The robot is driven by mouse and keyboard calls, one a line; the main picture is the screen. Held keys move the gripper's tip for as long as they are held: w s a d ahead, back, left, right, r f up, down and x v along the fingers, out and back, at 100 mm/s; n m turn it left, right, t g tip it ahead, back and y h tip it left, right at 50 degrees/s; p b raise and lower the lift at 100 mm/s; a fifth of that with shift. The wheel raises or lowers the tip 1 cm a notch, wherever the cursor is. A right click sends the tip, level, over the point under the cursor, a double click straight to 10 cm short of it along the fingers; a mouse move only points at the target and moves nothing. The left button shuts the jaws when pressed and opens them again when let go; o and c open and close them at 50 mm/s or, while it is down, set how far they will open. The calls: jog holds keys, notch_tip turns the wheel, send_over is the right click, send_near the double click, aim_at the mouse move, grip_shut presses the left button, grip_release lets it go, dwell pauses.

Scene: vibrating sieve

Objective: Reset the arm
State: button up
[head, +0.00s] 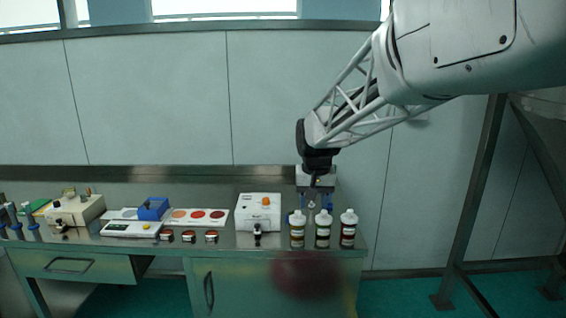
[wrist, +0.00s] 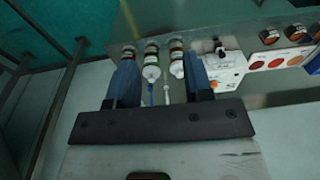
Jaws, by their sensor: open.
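My gripper (head: 315,203) hangs from my arm, which reaches in from the upper right of the head view. It is over the back right part of the bench, behind the row of bottles. In the wrist view its two blue fingers (wrist: 160,72) stand wide apart. Nothing is gripped between them. Three bottles with white caps, a left one (head: 297,230), a middle one (head: 322,230) and a right one (head: 348,230), stand upright in a row at the bench's right end. They also show beyond the fingertips in the wrist view.
A white box with an orange knob (head: 258,212) stands left of the bottles. Further left are a white strip with coloured discs (head: 200,217), small jars (head: 189,236), a scale (head: 132,228), a blue block (head: 153,208) and a beige device (head: 76,210). A metal frame (head: 468,200) stands right of the bench.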

jog(key=s+d+f, duration=0.1)
jog(key=s+d, duration=0.2)
jog(key=s, duration=0.9)
jog(key=s+d+f+t, duration=0.1)
jog(key=s+d, duration=0.3)
jog(key=s, duration=0.8)
jog(key=s+d+f, duration=0.2)
jog(key=s+d, duration=0.1)
jog(key=s, duration=0.9)
jog(key=shift+s+d, duration=0.25)
jog(key=shift+d, duration=0.05)
